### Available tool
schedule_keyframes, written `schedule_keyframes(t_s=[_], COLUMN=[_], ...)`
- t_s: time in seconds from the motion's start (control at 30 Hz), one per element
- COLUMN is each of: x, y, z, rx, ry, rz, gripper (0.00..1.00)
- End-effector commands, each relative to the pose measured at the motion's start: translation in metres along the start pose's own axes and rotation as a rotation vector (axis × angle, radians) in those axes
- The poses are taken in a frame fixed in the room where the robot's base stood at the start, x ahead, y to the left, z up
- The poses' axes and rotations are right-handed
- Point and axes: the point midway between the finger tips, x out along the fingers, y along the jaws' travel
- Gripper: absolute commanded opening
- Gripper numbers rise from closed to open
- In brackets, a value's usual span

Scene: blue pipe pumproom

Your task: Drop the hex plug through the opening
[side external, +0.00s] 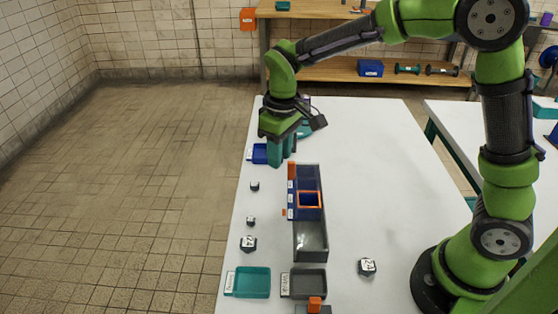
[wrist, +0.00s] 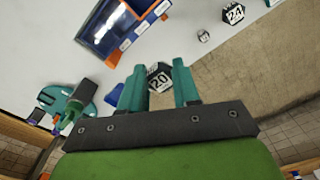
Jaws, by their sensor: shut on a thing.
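My gripper (side external: 281,153) is over the far left part of the white table, its teal fingers pointing down. In the wrist view its fingers (wrist: 159,88) are closed on a dark hex plug (wrist: 158,77) marked 20. In the side view I cannot make out this plug. A long box (side external: 311,240) with blue compartments stands to the right of and nearer than my gripper. One compartment has an orange-rimmed opening (side external: 309,200). In the wrist view the box (wrist: 103,25) is at the upper left, apart from the held plug.
Several dark plugs (side external: 248,243) stand along the left side; another, marked 24 (side external: 367,266), is at the right. A teal tray (side external: 262,283) and a grey tray (side external: 308,283) are in front. A blue bin (side external: 259,153) is beside my gripper.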

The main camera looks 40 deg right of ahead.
Motion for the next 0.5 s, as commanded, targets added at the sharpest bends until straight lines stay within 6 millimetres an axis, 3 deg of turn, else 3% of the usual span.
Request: schedule_keyframes(t_s=[0.03,0.2,0.33,0.5], x=[-0.005,-0.003,0.005,0.015], y=[0.007,0.016,0.016,0.016], z=[0.017,0.060,0.077,0.079], rx=[0.009,0.006,-0.007,-0.019], ry=[0.001,-0.016,-0.036,-0.043], rz=[0.000,0.001,0.000,0.000], gripper=[0.00,0.00,0.00,0.00])
